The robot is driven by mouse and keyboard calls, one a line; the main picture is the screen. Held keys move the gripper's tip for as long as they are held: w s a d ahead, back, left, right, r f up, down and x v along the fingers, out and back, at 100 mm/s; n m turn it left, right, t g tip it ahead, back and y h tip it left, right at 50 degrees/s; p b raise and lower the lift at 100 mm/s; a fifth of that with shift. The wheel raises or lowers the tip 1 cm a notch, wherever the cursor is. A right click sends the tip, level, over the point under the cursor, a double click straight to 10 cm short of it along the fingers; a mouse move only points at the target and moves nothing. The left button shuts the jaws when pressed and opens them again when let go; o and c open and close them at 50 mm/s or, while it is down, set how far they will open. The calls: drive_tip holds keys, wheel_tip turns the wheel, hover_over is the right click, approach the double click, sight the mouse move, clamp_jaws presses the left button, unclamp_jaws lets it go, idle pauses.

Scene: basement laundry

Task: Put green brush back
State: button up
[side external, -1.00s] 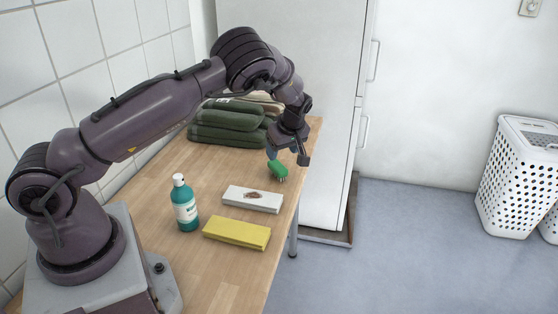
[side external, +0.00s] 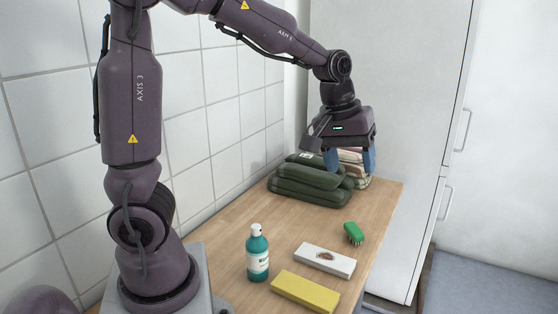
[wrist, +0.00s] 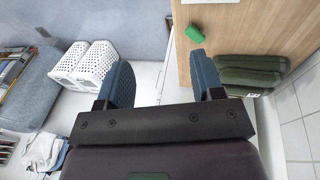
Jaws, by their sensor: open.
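The green brush (side external: 353,232) lies on the wooden table near its right edge, with bristles showing at its lower side. It also shows in the wrist view (wrist: 195,33), near the table edge and beyond my fingertips. My gripper (side external: 350,162) is high above the table, in front of the stacked green towels in the picture. Its two blue fingers are spread, with nothing between them. The wrist view also shows the open fingers of my gripper (wrist: 163,70), apart from the brush.
Green towels (side external: 308,184) are stacked behind. White baskets (wrist: 88,65) stand on the floor.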

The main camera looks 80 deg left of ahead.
drive_tip(key=s+d+r+m+t, duration=0.1)
drive_tip(key=s+d+r+m, duration=0.1)
drive_tip(key=s, duration=0.5)
drive_tip(key=s+d+r+m+t, duration=0.1)
drive_tip(key=s+d+r+m, duration=0.1)
drive_tip(key=s+d+m, duration=0.2)
drive_tip(key=s+m, duration=0.3)
drive_tip(key=s, duration=0.1)
drive_tip(key=shift+t+y, duration=0.3)
